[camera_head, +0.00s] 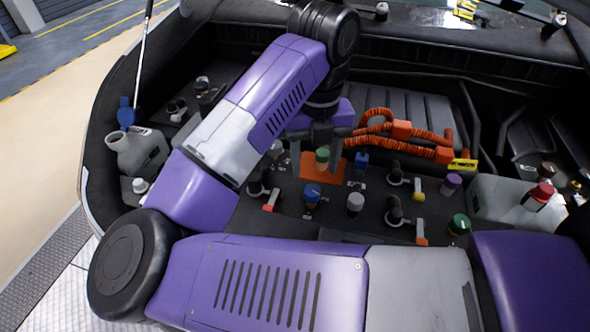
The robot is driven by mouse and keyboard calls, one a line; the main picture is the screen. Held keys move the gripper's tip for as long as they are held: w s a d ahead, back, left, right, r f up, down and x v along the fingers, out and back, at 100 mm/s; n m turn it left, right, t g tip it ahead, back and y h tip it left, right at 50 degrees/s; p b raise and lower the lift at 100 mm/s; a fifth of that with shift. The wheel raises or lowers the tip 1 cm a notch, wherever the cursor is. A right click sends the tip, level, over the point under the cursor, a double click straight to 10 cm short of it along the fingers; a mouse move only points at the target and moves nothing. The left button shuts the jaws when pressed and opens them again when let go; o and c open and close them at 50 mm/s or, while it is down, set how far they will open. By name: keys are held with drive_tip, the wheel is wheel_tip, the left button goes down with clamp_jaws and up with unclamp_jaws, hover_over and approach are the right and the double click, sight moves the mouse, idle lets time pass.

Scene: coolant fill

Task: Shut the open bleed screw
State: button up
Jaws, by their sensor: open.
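My gripper (316,167) points down over the engine bay, with its two fingers apart. A green-topped cap (322,156) on an orange plate (310,168) shows between the fingers; I cannot tell whether they touch it. Small valve-like fittings with coloured levers stand on the dark panel: one red-orange lever (271,200) at left, one yellow lever (418,190) at right, one orange lever (421,232) at front right. I cannot tell which part is the open bleed screw. My arm hides some of the left and front of the bay.
A blue knob (312,194), grey knob (355,203), purple knob (451,184) and green knob (459,224) stand nearby. Orange hoses (402,131) run behind. A white tank with a red cap (541,194) is at right. A grey bottle (136,152) is at left.

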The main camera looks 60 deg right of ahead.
sight(312, 190)
drive_tip(key=shift+w+f, duration=0.1)
drive_tip(key=shift+f, duration=3.8)
clamp_jaws()
